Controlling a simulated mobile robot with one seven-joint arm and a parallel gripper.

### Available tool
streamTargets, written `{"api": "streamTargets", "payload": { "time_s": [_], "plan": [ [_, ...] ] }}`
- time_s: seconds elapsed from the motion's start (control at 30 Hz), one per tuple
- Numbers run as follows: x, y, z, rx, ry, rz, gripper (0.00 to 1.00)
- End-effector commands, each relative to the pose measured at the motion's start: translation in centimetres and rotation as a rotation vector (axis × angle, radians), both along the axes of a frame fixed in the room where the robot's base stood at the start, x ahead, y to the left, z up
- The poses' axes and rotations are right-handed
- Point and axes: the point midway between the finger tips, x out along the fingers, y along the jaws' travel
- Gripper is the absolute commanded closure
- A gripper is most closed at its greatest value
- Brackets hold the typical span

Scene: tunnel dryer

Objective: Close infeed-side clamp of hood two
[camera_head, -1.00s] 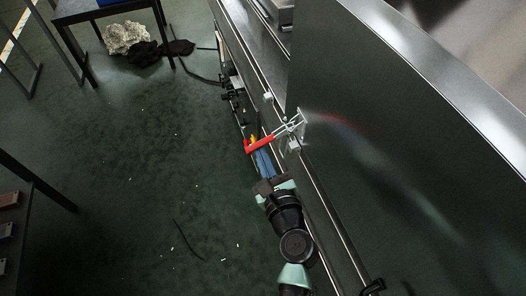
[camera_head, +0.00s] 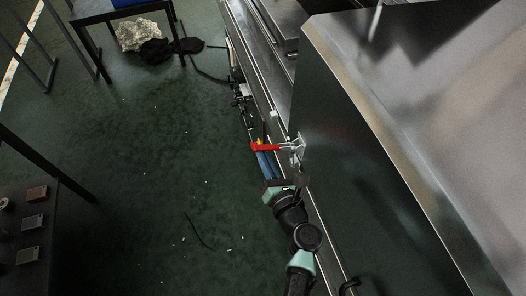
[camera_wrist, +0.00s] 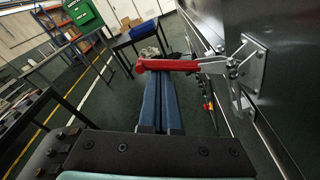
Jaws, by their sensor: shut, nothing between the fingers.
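The clamp is a metal toggle clamp (camera_head: 297,150) with a red handle (camera_head: 267,147), fixed to the dark side panel of the hood (camera_head: 345,150). In the wrist view its base plate (camera_wrist: 250,65) is on the hood panel at right, and the red handle (camera_wrist: 170,65) sticks out level to the left. My gripper (camera_head: 263,153) is shut and empty, its two blue fingers side by side. In the wrist view the fingertips (camera_wrist: 158,76) reach up to the handle, which crosses just beyond or over them. I cannot tell whether they touch.
A long rail (camera_head: 265,80) runs along the machine beside the hood. Dark hardware (camera_head: 240,90) hangs along its floor side. A dark bench (camera_head: 20,230) with small blocks stands at left, and a table (camera_head: 120,12) at the back. The green floor (camera_head: 150,140) between is mostly clear.

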Motion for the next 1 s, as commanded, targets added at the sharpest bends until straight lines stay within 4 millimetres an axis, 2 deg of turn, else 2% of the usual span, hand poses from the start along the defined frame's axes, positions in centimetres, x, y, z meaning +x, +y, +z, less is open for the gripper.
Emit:
{"api": "streamTargets", "payload": {
  "time_s": [0.03, 0.4, 1.0],
  "plan": [
    [0.1, -0.2, 1.2, 0.041, 0.012, -0.002, 1.0],
    [0.5, -1.3, 3.2, 0.303, 0.096, -0.001, 1.0],
    [0.7, -2.1, 3.9, 0.304, 0.094, -0.003, 1.0]
  ]
}}
